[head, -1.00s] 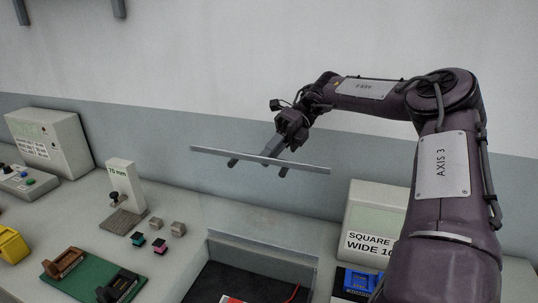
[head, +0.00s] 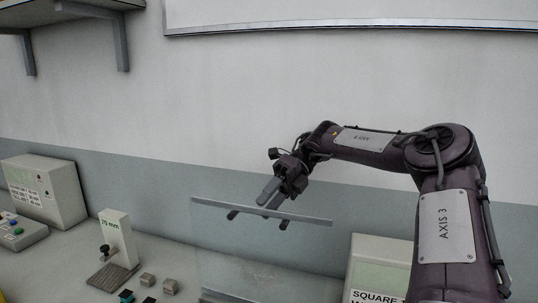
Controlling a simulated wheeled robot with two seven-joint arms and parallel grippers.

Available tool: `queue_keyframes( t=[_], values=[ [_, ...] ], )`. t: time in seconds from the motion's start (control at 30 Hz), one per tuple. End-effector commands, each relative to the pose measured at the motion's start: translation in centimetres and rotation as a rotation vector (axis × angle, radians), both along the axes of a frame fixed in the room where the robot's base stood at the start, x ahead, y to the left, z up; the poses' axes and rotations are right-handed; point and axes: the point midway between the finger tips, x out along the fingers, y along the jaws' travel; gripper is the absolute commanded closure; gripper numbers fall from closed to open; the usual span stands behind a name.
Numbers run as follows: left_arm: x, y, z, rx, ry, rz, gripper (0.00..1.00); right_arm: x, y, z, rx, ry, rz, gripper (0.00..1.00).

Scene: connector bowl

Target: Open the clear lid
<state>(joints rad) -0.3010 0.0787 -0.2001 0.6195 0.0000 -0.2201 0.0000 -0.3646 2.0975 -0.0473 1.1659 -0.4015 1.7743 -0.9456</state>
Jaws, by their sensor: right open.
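The clear lid (head: 240,268) stands raised as a see-through panel, with a light grey bar (head: 300,216) along its top edge. My right gripper (head: 258,217) is open at this bar. My left gripper is not in view.
A gauge stand marked 75 mm (head: 117,237) and small grey blocks (head: 170,286) stand on the bench at lower left. A grey box (head: 45,190) stands farther left. A labelled box (head: 378,258) stands right of the lid, partly behind my right arm. A shelf (head: 75,10) hangs at upper left.

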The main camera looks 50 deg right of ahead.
Motion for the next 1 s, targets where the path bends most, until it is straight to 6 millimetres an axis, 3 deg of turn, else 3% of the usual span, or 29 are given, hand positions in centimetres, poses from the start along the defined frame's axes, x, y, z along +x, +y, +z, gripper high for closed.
queue_keyframes(
  t=[0.33, 0.6, 0.77, 1.0],
  values=[
    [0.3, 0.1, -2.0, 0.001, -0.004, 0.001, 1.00, 0.0, 0.1, 9.1, -0.003, -0.012, 0.003, 0.64],
    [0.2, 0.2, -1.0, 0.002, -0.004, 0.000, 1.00, 0.0, 0.0, 15.3, 0.000, -0.007, 0.003, 0.64],
    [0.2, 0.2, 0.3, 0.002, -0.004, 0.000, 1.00, 0.0, 0.0, 16.9, 0.002, -0.004, 0.003, 0.64],
    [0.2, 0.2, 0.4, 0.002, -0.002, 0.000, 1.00, 0.0, 0.0, 17.1, 0.001, -0.003, 0.002, 0.64]
  ],
)
